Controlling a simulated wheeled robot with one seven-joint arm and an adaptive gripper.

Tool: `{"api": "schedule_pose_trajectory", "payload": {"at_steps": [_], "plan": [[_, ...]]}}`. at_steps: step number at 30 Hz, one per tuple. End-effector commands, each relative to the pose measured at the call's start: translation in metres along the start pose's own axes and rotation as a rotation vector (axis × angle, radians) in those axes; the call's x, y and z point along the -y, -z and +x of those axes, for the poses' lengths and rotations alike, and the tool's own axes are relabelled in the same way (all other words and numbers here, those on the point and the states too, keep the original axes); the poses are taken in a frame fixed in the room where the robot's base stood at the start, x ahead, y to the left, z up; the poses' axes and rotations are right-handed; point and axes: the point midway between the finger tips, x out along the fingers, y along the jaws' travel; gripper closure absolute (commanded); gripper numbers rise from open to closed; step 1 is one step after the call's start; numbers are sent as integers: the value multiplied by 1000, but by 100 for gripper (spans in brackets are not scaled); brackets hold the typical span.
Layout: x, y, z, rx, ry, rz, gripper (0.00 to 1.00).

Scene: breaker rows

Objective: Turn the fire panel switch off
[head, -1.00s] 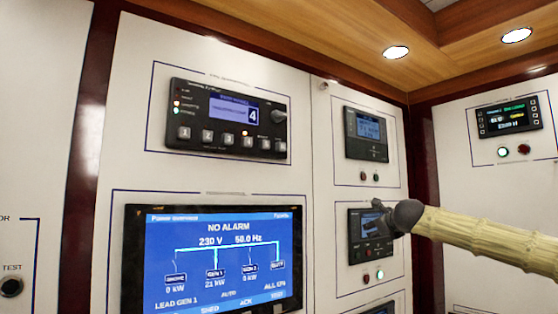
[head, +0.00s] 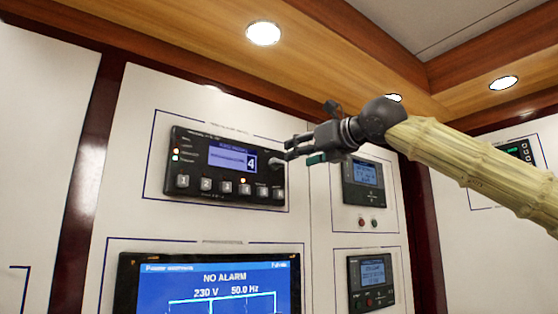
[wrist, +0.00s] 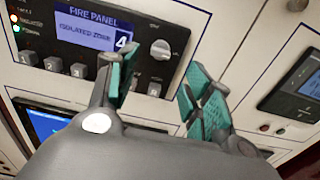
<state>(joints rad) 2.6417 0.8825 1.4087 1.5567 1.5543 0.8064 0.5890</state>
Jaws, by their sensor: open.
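The fire panel (head: 227,167) is a black unit on the white wall, with a lit blue screen reading a zone 4 message and a row of numbered buttons. It also shows in the wrist view (wrist: 60,52). Its switch is a round grey knob (wrist: 160,49) at the panel's right end. In the head view that knob (head: 276,162) is partly covered by my fingertips. My gripper (head: 292,150) is open and empty in front of the panel's right end. In the wrist view the knob shows between and beyond the teal fingers (wrist: 160,76); contact is not visible.
A large blue power screen (head: 207,287) sits below the fire panel. Two smaller controllers, one upper (head: 363,183) and one lower (head: 371,282), are on the wall to the right. Red and green lamps sit under the upper one.

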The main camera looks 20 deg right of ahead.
Motion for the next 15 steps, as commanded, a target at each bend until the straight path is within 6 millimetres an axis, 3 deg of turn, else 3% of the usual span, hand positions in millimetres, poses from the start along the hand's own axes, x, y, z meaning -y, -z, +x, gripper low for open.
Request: {"api": "schedule_pose_trajectory", "payload": {"at_steps": [6, 15], "plan": [[0, -2, 38, -4, 1, 0, 49], [1, -1, 78, -2, 2, -1, 49]]}}
